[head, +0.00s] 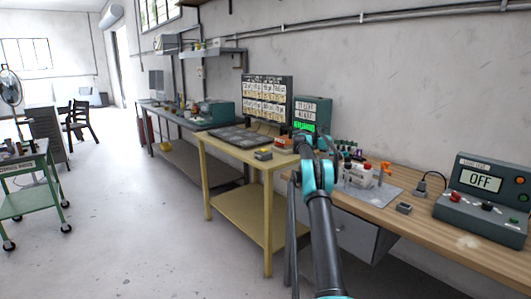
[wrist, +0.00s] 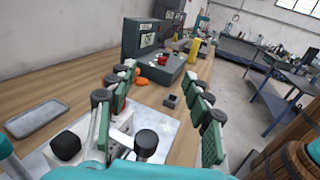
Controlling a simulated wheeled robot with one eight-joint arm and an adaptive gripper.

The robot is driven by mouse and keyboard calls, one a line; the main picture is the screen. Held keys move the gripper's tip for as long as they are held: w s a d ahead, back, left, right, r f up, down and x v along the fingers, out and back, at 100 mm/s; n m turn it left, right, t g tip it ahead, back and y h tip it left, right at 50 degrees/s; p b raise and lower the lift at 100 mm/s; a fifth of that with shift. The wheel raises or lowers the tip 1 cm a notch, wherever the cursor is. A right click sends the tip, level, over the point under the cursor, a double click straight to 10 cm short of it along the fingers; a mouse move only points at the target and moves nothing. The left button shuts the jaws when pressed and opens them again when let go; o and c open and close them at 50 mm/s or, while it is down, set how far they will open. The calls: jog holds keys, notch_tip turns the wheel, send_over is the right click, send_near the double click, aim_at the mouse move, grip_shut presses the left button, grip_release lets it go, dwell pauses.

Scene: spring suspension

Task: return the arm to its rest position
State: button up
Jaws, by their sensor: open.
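My arm (head: 322,215) rises from the bottom of the head view, with teal joints, and bends over the left end of the wooden bench. My gripper is hard to make out in the head view, partly hidden by the arm. In the wrist view my gripper (wrist: 163,103) is open, its two green-padded fingers wide apart with nothing held between them. The fingers are above the wooden bench (wrist: 80,80) and a light metal plate (wrist: 178,140).
The bench (head: 440,226) carries a grey plate (head: 392,191), an orange part (head: 385,168), a small grey block (head: 403,208) and a control box reading OFF (head: 482,182). A grey tray (wrist: 40,118) shows in the wrist view. A yellow table (head: 235,192) stands left; open floor (head: 130,235) lies beyond.

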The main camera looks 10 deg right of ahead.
jog(key=shift+s+a+t, duration=0.25)
jog(key=shift+a+t, duration=0.1)
jog(key=shift+t, duration=0.25)
jog(key=s+a+f+m+t+y, duration=0.3)
jog(key=s+a+f, duration=0.5)
jog(key=s+a, duration=0.4)
jog(key=s+a+f+m+t+y, duration=0.4)
jog(key=s+a+f+t+y, duration=0.2)
jog(key=s+a+f, duration=0.3)
jog(key=s+a+f+m+t+y, duration=0.3)
jog(key=s+a+f, duration=0.5)
jog(key=s+a, duration=0.8)
jog(key=s+t+y, duration=0.1)
jog(key=s+y, duration=0.1)
jog(key=s, duration=0.6)
jog(key=shift+s+a+f+m+t, duration=0.2)
jog(key=shift+s+m+t, duration=0.1)
jog(key=shift+t, duration=0.1)
